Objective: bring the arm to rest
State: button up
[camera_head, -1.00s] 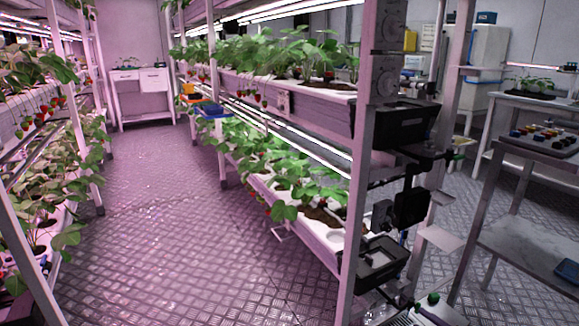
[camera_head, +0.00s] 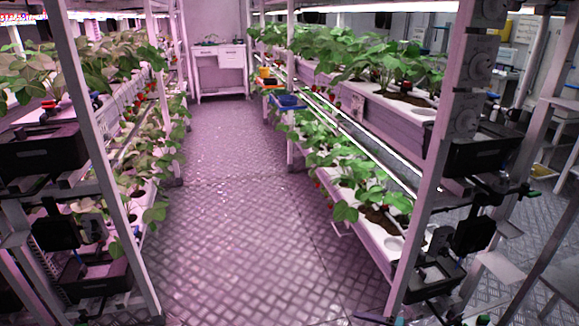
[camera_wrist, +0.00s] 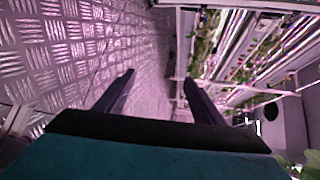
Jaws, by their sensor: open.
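My gripper (camera_wrist: 158,82) shows in the wrist view, with its two dark fingers spread apart. It is open and nothing is between the fingers. Beyond them lie the patterned metal floor and, to the right, a plant rack tilted in the picture. My arm and gripper do not show in the head view.
A right rack (camera_head: 428,180) and a left rack (camera_head: 100,140) of strawberry plants flank a clear aisle floor (camera_head: 235,215). A white cabinet (camera_head: 217,70) stands at the far end. A blue bin (camera_head: 287,101) and a yellow pot (camera_head: 265,72) are by the right rack.

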jog(key=s+a+r+n+g+h+p, duration=0.25)
jog(key=s+a+g+p, duration=0.3)
jog(key=s+a, duration=0.5)
jog(key=s+a+r+n+g+h+p, duration=0.1)
jog(key=s+a+r+n+g+p, duration=0.15)
jog(key=s+a+g+p, duration=0.55)
jog(key=s+d+r+n+h+p, duration=0.1)
jog(key=s+h, duration=0.2)
jog(key=s, duration=0.4)
jog(key=s+d+r+n+h+p, duration=0.15)
jog(key=s+h, duration=0.25)
jog(key=s, duration=0.4)
jog(key=d+f+h+b, duration=0.1)
jog(key=d+h, duration=0.1)
jog(key=d, duration=0.4)
jog(key=shift+s+t+h, duration=0.3)
jog(key=shift+t+h, duration=0.05)
